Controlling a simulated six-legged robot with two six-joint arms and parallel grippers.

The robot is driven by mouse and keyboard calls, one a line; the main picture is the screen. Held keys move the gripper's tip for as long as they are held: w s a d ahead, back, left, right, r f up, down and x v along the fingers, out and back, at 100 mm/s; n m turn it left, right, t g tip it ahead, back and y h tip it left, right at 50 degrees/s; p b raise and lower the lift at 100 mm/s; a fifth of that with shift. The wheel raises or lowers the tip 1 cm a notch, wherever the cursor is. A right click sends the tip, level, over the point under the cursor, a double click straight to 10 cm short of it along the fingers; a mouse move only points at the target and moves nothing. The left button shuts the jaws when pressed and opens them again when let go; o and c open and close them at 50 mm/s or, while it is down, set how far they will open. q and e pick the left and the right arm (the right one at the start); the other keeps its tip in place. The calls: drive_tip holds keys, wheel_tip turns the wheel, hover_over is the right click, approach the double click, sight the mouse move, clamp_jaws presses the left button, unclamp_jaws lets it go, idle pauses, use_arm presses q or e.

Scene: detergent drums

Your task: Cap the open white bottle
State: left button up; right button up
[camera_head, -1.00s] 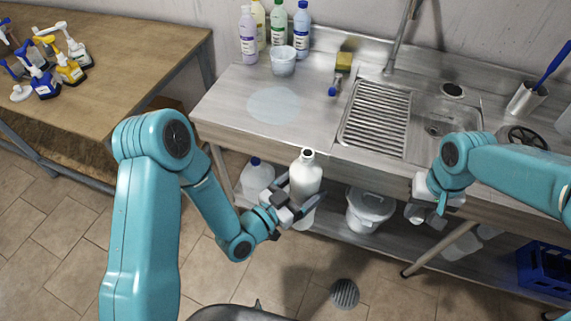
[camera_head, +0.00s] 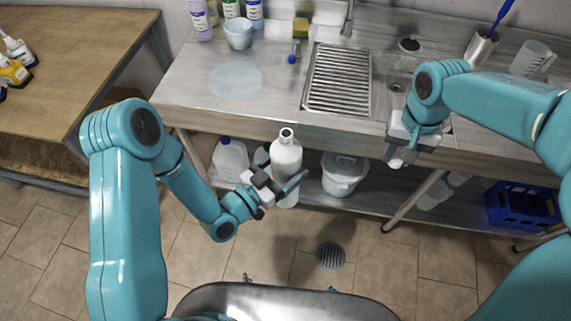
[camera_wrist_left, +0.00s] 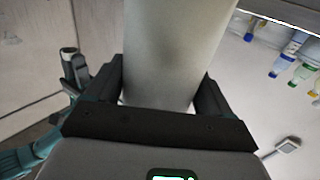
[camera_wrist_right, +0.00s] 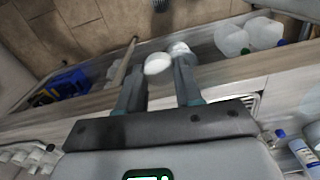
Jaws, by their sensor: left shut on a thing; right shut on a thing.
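The open white bottle (camera_head: 286,157) stands upright in front of the counter, its dark mouth facing up and bare. My left gripper (camera_head: 284,183) is shut around the bottle's body. In the left wrist view the pale bottle body (camera_wrist_left: 175,50) fills the space between the fingers. My right gripper (camera_head: 399,155) is in front of the sink, to the right of the bottle and apart from it. In the right wrist view it is shut on a small rounded white cap (camera_wrist_right: 157,64) at its fingertips. In the head view the cap is mostly hidden by the gripper.
The steel counter (camera_head: 180,95) with its ribbed drainer (camera_head: 338,80) lies just behind both grippers. Below, the shelf holds a jug (camera_head: 230,160), a white bucket (camera_head: 343,175) and a blue crate (camera_head: 522,205). Open air lies between the bottle and my right gripper.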

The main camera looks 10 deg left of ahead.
drive_tip(key=a+r+n, duration=0.1)
drive_tip(key=a+r, duration=0.5)
drive_tip(key=a, duration=0.6)
drive_tip(key=a+r+n, duration=0.2)
drive_tip(key=a+r, duration=0.4)
drive_tip(key=a, duration=0.6)
drive_tip(key=shift+w+a+r, duration=0.2)
drive_tip(key=shift+w+r, duration=0.05)
drive_tip(key=shift+r, duration=0.1)
drive_tip(key=shift+f, duration=1.95)
